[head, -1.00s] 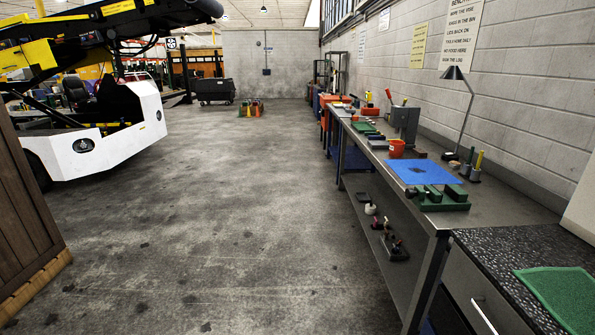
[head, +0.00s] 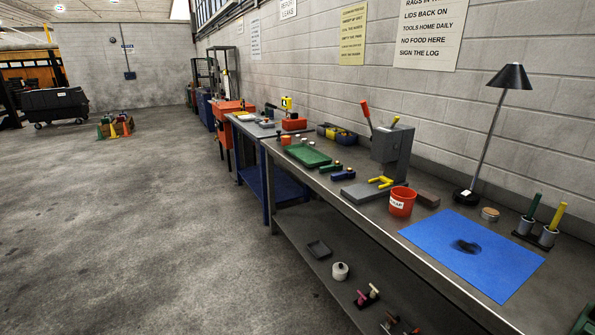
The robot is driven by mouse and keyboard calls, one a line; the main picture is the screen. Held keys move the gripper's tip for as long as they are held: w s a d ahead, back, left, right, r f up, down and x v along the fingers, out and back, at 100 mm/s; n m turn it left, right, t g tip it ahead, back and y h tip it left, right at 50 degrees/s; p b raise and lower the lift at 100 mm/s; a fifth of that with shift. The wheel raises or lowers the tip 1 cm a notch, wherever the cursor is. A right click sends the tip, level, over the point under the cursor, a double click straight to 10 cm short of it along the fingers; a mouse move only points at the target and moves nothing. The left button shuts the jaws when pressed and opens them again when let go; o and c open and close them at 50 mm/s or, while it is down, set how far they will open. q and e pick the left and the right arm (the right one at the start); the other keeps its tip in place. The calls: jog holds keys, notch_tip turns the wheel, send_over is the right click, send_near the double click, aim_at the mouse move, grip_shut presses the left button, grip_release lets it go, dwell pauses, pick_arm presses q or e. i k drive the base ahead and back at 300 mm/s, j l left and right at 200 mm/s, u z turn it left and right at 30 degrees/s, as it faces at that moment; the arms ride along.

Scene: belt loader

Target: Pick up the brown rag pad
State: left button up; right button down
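A small flat brown pad (head: 428,198), which looks like the brown rag pad, lies on the steel workbench (head: 376,212). It is just behind and right of a red bucket (head: 402,201) and right of the base of a grey upright tool (head: 393,148). Its fabric is too small to make out. Neither of my grippers is in view.
A blue mat (head: 487,268) with a dark patch lies in front of the pad. A black lamp (head: 510,77), a round tin and tool holders stand along the wall. A green tray (head: 307,155) lies farther back. The floor (head: 150,230) at left is clear.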

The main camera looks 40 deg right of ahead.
aim_at(431, 200)
jog(key=i, duration=2.3)
jog(key=z, duration=2.9)
